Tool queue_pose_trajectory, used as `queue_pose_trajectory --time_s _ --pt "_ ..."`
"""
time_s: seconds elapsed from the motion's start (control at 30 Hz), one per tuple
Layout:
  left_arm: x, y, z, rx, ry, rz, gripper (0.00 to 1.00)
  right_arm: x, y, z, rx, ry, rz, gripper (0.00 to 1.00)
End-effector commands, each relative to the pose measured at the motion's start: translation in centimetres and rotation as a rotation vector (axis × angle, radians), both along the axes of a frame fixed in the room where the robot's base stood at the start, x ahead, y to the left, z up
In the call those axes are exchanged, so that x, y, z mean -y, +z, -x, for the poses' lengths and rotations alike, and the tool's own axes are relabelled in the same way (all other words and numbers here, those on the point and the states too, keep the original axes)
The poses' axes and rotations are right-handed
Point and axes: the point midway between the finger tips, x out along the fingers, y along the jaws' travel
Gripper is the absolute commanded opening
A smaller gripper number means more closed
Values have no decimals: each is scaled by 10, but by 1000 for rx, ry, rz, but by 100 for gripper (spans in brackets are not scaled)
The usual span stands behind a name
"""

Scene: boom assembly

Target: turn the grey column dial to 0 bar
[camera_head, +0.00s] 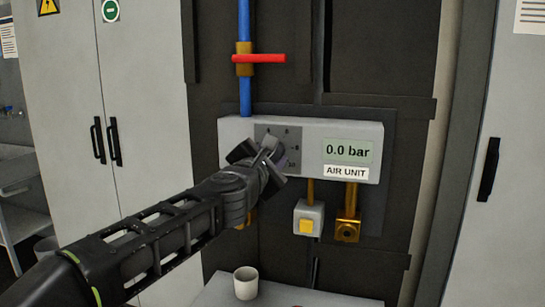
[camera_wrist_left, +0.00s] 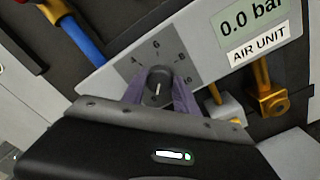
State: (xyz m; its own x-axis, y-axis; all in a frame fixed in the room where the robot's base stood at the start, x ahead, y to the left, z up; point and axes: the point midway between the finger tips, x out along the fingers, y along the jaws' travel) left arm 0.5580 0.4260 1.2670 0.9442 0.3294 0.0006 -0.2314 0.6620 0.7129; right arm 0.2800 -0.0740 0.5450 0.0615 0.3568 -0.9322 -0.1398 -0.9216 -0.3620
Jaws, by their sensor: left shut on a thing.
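The grey column dial (camera_wrist_left: 157,82) is a dark round knob on a grey scale plate (camera_head: 292,134) with numbers around it, on the left of the light grey air unit (camera_head: 232,128). My left gripper (camera_head: 268,152) reaches it from the front. In the left wrist view its two fingers (camera_wrist_left: 159,95) stand on both sides of the knob and are shut on it. A short pale mark shows on the knob's face; which number it points to I cannot tell. The unit's display (camera_head: 347,150) reads 0.0 bar. In the head view the gripper mostly hides the knob. My right gripper is not in view.
A blue pipe (camera_head: 244,90) with a red lever (camera_head: 260,58) stands above the unit. Below it hang a grey box with a yellow button (camera_head: 306,226) and a brass fitting (camera_head: 347,231). A white cup (camera_head: 246,283) stands on a light surface below.

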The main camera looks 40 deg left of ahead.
Motion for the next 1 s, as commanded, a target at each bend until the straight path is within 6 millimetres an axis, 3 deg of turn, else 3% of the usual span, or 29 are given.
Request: queue_pose_trajectory --time_s 0.47,0.5,0.77,1.0 --pt "0 -1 0 7 1 25 0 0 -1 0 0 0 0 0" --pt "0 -1 0 7 1 25 36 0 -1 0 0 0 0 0" --pt "0 -1 0 7 0 23 57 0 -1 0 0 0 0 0" --pt "0 0 0 7 1 22 57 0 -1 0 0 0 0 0"
